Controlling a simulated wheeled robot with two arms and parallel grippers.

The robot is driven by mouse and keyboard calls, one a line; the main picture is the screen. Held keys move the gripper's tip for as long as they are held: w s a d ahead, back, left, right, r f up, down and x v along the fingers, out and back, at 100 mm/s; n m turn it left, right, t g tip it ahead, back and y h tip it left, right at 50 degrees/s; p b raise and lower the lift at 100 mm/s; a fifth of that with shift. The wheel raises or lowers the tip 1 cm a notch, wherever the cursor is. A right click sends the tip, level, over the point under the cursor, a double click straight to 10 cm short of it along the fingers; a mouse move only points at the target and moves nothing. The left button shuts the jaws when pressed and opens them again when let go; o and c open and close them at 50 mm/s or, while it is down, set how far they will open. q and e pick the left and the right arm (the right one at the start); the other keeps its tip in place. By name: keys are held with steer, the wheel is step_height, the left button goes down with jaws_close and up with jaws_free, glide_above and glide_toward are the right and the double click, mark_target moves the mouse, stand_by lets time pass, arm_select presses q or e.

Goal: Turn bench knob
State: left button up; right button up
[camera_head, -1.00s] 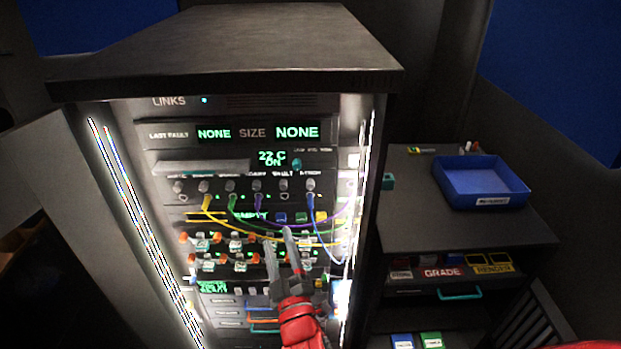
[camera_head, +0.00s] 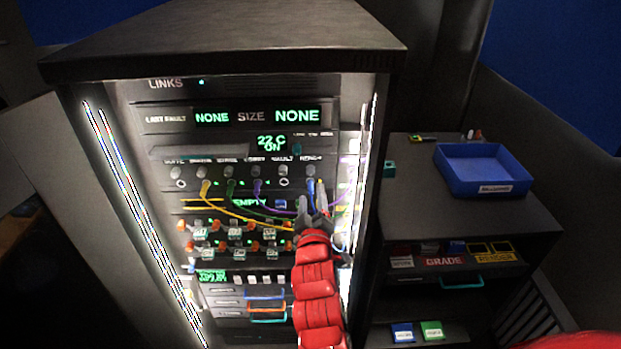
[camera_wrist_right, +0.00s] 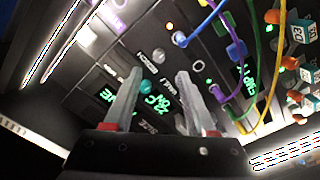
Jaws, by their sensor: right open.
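A small round teal knob (camera_head: 297,149) sits on the rack panel right of the green "22 C ON" display (camera_head: 271,143). Its name label is too small to read. My left gripper is out of view.
A row of plugs with yellow, green, purple and blue cables (camera_wrist_right: 219,67) runs below the display. Orange-ended switches (camera_head: 200,228) lie lower. The rack's lit right edge (camera_head: 362,180) is near my right arm. A blue tray (camera_head: 485,189) stands on the right cabinet.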

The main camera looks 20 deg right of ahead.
mark_target(310, 173)
steer(key=p+x, duration=0.1)
steer(key=x, duration=0.2)
steer(key=p+x, duration=0.1)
steer(key=x, duration=0.3)
steer(key=shift+r, duration=0.2)
steer(key=shift+w+d+f+p, duration=0.15)
steer(key=shift+w+p, duration=0.25)
steer(key=shift+w, duration=0.1)
jaws_close()
